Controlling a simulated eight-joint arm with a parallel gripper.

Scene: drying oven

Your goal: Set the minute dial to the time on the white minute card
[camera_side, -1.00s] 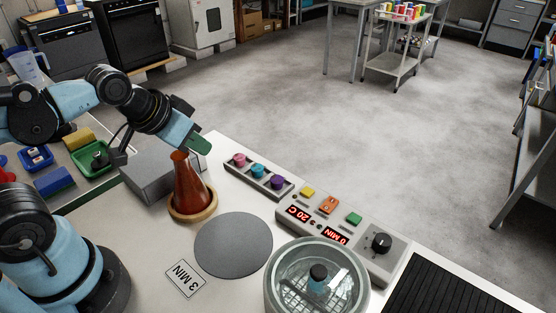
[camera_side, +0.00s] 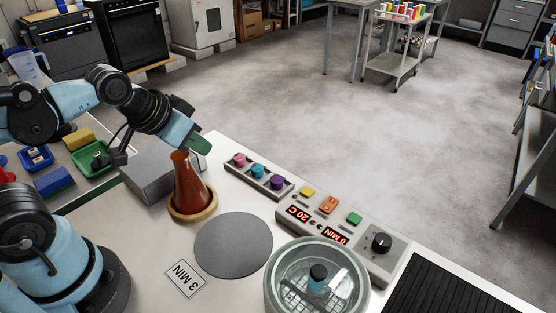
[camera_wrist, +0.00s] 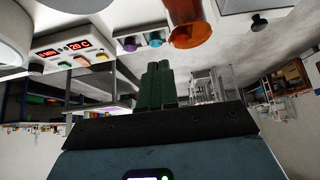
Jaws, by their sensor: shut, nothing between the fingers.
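The minute dial is a black knob (camera_side: 381,243) at the right end of the grey control panel (camera_side: 287,222). The panel's red displays read "20 C" (camera_side: 298,213) and "0 MIN" (camera_side: 336,236). The white minute card (camera_side: 185,279) reads "3 MIN" and lies on the bench at the front. My gripper (camera_side: 201,146) is shut and empty, above and beside the neck of the orange-brown flask, well to the left of the dial. In the wrist view my green fingers (camera_wrist: 156,86) are together, and the panel (camera_wrist: 75,50) shows upside down at upper left.
The flask (camera_side: 190,190) stands on a cork ring. A grey disc (camera_side: 234,245) and a glass-lidded round vessel (camera_side: 317,283) are in front of the panel. Yellow (camera_side: 308,192), orange (camera_side: 329,205) and green (camera_side: 354,218) buttons sit on the panel.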

